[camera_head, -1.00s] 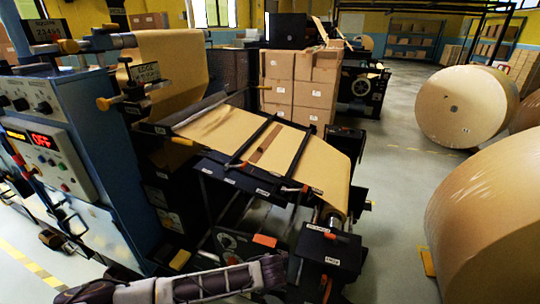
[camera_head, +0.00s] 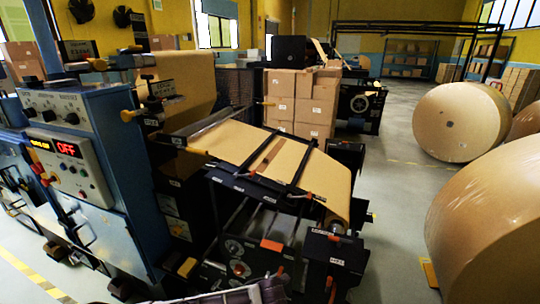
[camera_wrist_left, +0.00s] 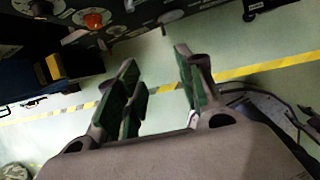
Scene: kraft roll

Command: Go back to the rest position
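My left gripper (camera_wrist_left: 160,90) shows in the left wrist view with its green-padded fingers spread apart and nothing between them. It hangs over the pale floor and a yellow line. In the head view only part of my left arm (camera_head: 235,295) shows at the bottom edge; its fingers are hard to make out there. My right gripper is in neither view. The blue machine (camera_head: 90,170) with a panel reading OFF stands at the left. The brown kraft web (camera_head: 265,155) runs across the black frame in the middle.
Large kraft rolls (camera_head: 460,112) stand on the floor at the right, one close by (camera_head: 490,225). Stacked cartons (camera_head: 300,100) stand behind the machine. The floor (camera_head: 390,210) between the machine and the rolls is clear.

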